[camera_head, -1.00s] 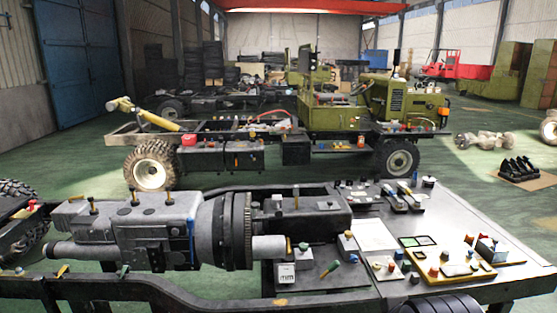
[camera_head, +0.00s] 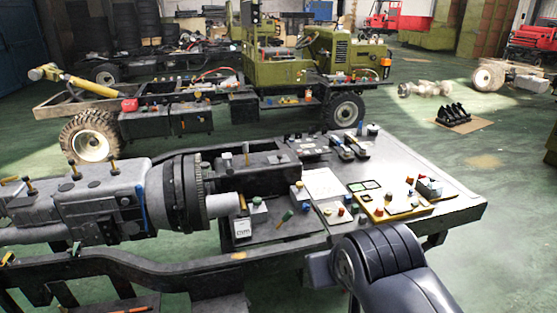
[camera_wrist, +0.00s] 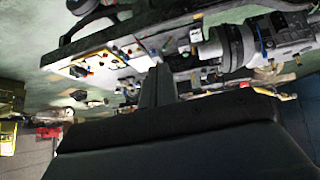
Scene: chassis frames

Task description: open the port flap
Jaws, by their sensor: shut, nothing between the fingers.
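My gripper (camera_wrist: 157,88) shows in the wrist view as dark fingers pressed together, shut and empty, in front of a workbench seen upside down. In the head view only my dark arm shows at the lower right; the gripper itself is not visible there. I cannot make out a port flap for certain in either view. The nearest machinery is a grey gearbox (camera_head: 95,200) on a dark chassis frame. A flat bench plate (camera_head: 440,190) with small coloured knobs and boxes adjoins it. My fingers appear apart from all of these.
A yellow panel (camera_head: 375,209) with coloured knobs and a white sheet (camera_head: 323,184) lie on the bench. A green truck chassis (camera_head: 310,60) stands behind. An axle (camera_head: 425,89) and a cardboard sheet with dark parts (camera_head: 453,116) lie on the floor at right. Green floor between is open.

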